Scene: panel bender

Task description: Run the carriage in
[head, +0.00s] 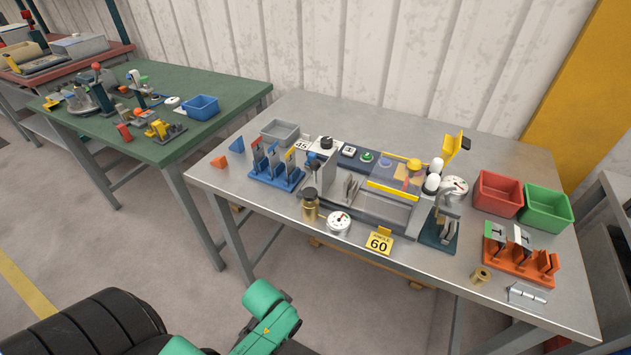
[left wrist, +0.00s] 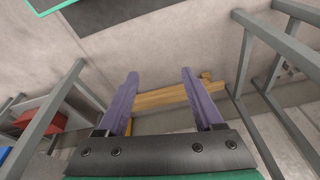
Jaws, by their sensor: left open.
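The panel bender (head: 385,210) stands in the middle of the steel table, with a grey bed, a yellow-edged bar (head: 393,190) and a clear cover. White knobs (head: 432,182) stand at its right end, and a black-topped knob (head: 327,143) at its back left. Which part is the carriage I cannot tell for sure. My left gripper (left wrist: 160,74) shows in the left wrist view with its two purple fingers spread and nothing between them. It is over the floor, away from the bender. In the head view, a green link of my arm shows at the bottom, clear of the table. My right gripper is not seen.
A green table (head: 165,150) stands at left.

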